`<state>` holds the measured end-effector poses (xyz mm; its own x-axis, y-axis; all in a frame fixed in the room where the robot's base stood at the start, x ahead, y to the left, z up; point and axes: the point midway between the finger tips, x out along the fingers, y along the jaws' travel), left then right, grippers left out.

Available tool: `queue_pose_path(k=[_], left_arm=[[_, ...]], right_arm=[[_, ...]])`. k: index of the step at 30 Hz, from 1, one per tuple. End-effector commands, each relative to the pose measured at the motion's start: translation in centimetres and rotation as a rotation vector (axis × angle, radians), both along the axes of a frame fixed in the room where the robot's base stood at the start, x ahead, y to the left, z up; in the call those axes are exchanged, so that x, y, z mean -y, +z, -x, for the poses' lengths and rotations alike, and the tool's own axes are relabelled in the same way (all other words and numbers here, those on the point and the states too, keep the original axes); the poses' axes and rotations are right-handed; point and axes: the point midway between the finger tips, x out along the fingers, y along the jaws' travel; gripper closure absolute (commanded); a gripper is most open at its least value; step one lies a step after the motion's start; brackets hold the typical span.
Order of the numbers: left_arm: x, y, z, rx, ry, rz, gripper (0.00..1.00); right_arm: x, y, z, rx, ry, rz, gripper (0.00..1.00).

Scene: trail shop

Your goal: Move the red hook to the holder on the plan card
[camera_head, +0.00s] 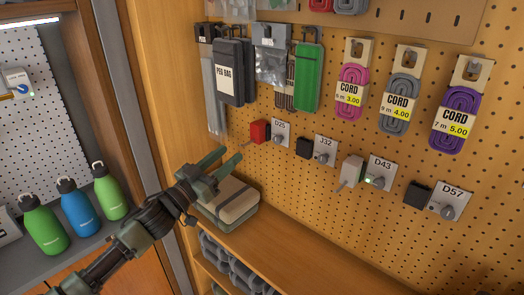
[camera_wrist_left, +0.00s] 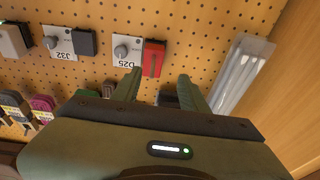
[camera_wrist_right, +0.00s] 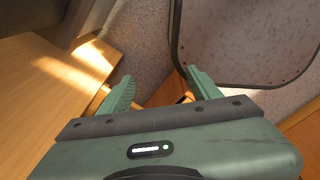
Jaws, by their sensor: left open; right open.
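The red hook (camera_head: 260,131) sits on the wall pegboard, its block beside the holder labelled D25 (camera_head: 280,132) and its prong pointing out to the lower left. My left gripper (camera_head: 232,155) is open and empty, just in front of and below the hook. In the left wrist view the red hook (camera_wrist_left: 154,58) appears beyond and between the fingertips, apart from them. Holders J32 (camera_head: 325,152), D43 (camera_head: 381,174) and D57 (camera_head: 451,203) run to the right; D43 shows a green light. My right gripper (camera_wrist_right: 160,74) is open and empty, away from the pegboard. I cannot make out a plan card.
A black block (camera_head: 304,147), a beige hook (camera_head: 350,171) and another black block (camera_head: 417,195) sit beside the other holders. Bags and cords (camera_head: 352,88) hang above. Boxes (camera_head: 228,203) stand on the shelf below. Bottles (camera_head: 77,213) stand at left.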

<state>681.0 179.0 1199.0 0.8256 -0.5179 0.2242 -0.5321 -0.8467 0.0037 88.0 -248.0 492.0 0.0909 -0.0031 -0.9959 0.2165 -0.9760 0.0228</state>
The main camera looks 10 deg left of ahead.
Motion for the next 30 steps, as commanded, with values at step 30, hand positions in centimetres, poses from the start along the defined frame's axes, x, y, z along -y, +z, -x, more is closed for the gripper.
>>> queue_pose_path(k=[30], left_arm=[[5.4,3.9,-6.9,0.021,-0.024,0.006,0.56]], right_arm=[[-0.8,0.2,0.0,-0.001,-0.002,-0.009,0.37]])
